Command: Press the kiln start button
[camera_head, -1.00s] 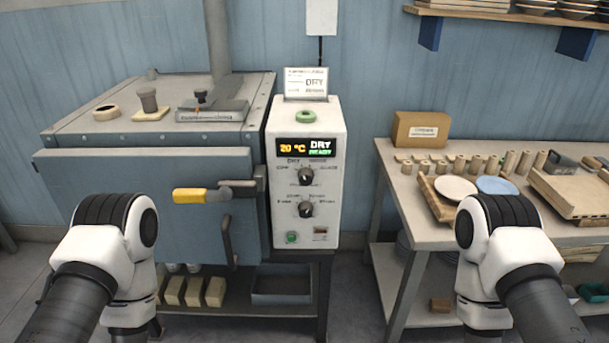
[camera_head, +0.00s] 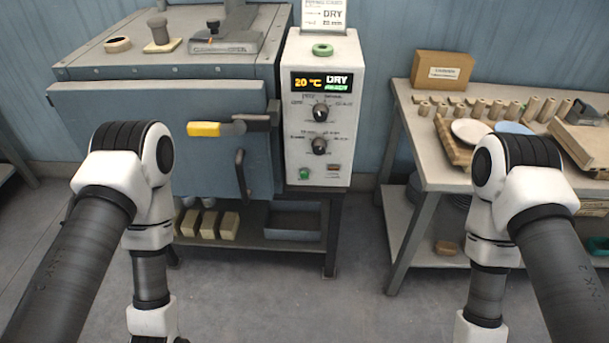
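The kiln's white control box (camera_head: 339,70) stands upright right of the kiln body. Its display (camera_head: 322,83) reads 20 °C, DRY and READY. Two black knobs sit below the display, an upper knob (camera_head: 321,112) and a lower knob (camera_head: 319,146). A green button (camera_head: 305,173) is at the lower left of the panel, with a small brown switch (camera_head: 333,168) to its right. The kiln door (camera_head: 215,165) looks closed, with a yellow handle (camera_head: 204,129). Both my arms hang down in front, apart from the box. My gripper fingers are below the picture's edge.
A work table (camera_head: 410,120) at the right holds a cardboard box (camera_head: 441,71), small cylinders and a tray with plates. The kiln stand (camera_head: 330,235) has a shelf with pale blocks (camera_head: 212,224). Floor between the stand and table is clear.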

